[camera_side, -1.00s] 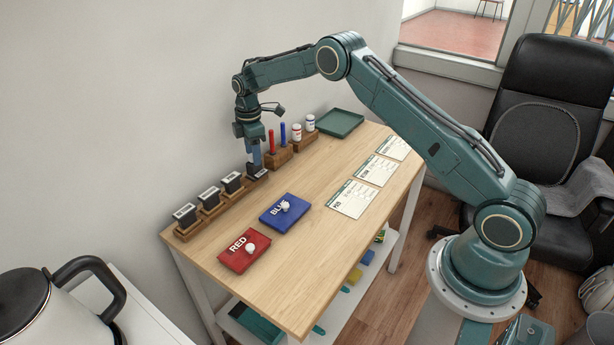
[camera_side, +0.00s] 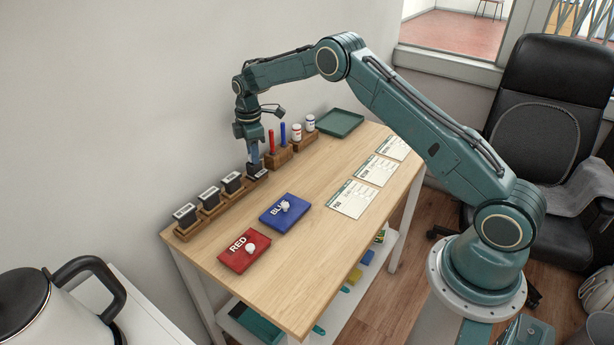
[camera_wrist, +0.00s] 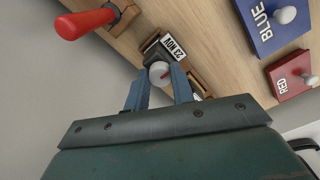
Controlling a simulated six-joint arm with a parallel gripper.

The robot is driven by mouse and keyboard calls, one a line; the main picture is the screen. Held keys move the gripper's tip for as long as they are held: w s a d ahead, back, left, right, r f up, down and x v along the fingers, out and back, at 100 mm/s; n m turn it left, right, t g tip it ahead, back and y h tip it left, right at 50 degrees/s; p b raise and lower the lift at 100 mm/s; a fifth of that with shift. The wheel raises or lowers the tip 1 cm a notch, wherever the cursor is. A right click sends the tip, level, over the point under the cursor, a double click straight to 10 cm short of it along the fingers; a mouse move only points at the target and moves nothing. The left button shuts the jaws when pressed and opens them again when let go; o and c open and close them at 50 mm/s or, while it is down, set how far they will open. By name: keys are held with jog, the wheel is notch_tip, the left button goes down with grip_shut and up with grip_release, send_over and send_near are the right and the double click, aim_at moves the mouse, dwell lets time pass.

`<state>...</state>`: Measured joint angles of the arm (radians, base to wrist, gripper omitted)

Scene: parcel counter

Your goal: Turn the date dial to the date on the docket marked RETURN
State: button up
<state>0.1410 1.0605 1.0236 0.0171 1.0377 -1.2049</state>
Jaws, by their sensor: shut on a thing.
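A white date label (camera_wrist: 173,47) on the block appears to read 23 NOV. In the side view, my gripper (camera_side: 255,162) points down at this block at the back of the wooden counter. The fingers partly hide the knob there. Three paper dockets (camera_side: 352,199) (camera_side: 376,170) (camera_side: 394,148) lie along the right side of the counter. Their print is too small to tell which is marked RETURN.
Several black blocks (camera_side: 209,197) stand in a wooden rack left of my gripper. Red and blue pens and white bottles (camera_side: 297,131) stand close on its right, with a green tray (camera_side: 340,122) beyond. RED (camera_side: 238,257) and BLUE (camera_side: 274,214) pads lie in front. The middle of the counter is clear.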

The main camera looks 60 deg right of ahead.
jog(key=m, duration=0.5)
jog(key=shift+m, duration=0.4)
jog(key=m, duration=0.5)
jog(key=shift+m, duration=0.3)
jog(key=m, duration=0.6)
jog(key=shift+a, duration=0.1)
jog(key=m, duration=0.5)
jog(key=shift+m, duration=0.4)
jog(key=o, duration=1)
